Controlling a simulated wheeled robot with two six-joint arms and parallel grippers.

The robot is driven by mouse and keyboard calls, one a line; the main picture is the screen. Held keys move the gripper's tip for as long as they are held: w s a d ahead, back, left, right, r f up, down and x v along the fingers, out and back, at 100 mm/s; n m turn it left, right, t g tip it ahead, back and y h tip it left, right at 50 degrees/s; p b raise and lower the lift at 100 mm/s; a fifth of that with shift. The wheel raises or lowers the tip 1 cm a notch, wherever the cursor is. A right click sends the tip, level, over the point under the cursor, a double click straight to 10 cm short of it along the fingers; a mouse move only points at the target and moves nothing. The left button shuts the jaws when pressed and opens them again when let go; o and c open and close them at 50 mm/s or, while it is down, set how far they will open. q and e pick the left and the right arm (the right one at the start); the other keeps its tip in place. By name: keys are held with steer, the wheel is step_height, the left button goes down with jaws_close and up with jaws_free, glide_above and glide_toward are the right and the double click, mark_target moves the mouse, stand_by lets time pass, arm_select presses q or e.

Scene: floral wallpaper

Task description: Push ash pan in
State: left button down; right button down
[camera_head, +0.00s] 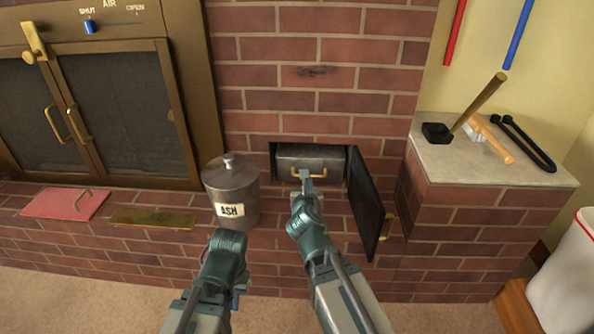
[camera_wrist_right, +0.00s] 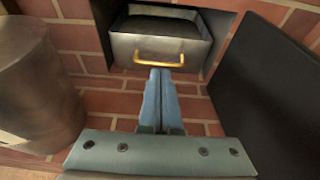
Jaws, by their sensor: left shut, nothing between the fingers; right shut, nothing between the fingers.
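The ash pan (camera_head: 310,160) is a grey metal drawer with a brass handle, sitting in a square opening low in the brick wall. In the right wrist view the pan (camera_wrist_right: 205,52) shows its dark open top, and its front appears to stand partly out of the opening. My right gripper (camera_head: 305,175) is shut and empty, with its fingertips at the handle; in the wrist view the fingertips (camera_wrist_right: 160,72) lie just below the handle bar. Whether they touch is unclear. My left gripper (camera_head: 228,250) is shut and empty before the ash bucket, its fingertips mostly hidden.
A black door (camera_head: 366,205) stands open right of the opening. A lidded metal ash bucket (camera_head: 233,180) stands on the brick hearth to the left. A red plate (camera_head: 65,204) and brass strip (camera_head: 153,218) lie further left. A stone-topped ledge (camera_head: 450,160) holds tools.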

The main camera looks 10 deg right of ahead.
steer(key=b, duration=0.3)
glide_toward(310, 161)
step_height(310, 161, down, 2)
steer(key=w, duration=0.3)
steer(key=w+d, duration=0.1)
steer(key=w, duration=0.1)
steer(key=shift+w+d, duration=0.25)
steer(key=shift+w, duration=0.25)
steer(key=w, duration=0.2)
steer(key=w+d, duration=0.1)
steer(key=w, duration=0.1)
steer(key=shift+w+d, duration=0.1)
steer(key=shift+w, duration=0.05)
